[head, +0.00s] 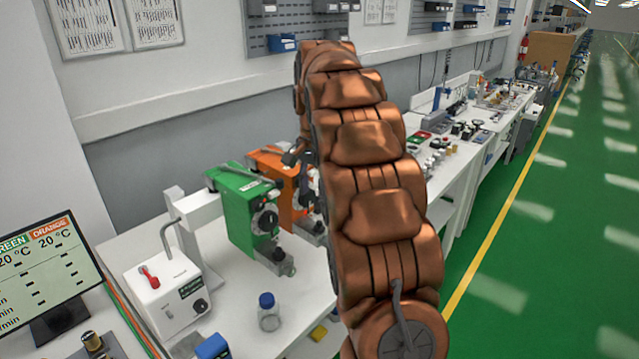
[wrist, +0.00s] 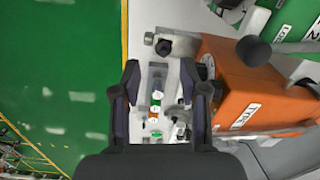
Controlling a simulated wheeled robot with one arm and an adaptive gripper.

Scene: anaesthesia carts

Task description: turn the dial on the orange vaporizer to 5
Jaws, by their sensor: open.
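The orange vaporizer (head: 272,162) stands on the white bench behind the green vaporizer (head: 238,208). My copper arm hides its right part in the head view. Its dark dial (head: 304,197) shows just left of my arm; its numbers are too small to read. In the wrist view the orange vaporizer (wrist: 245,88) lies to the right of my gripper (wrist: 167,88). My gripper is open, with nothing held between its two dark fingers. The right finger overlaps the vaporizer's left edge; I cannot tell whether they touch. A pale round part there is partly hidden by that finger.
A white box with a red switch (head: 162,290) and a blue-capped bottle (head: 268,312) stand at the front of the bench. A monitor (head: 48,265) is at left. Farther benches hold small items. The green floor (head: 520,220) at right is clear.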

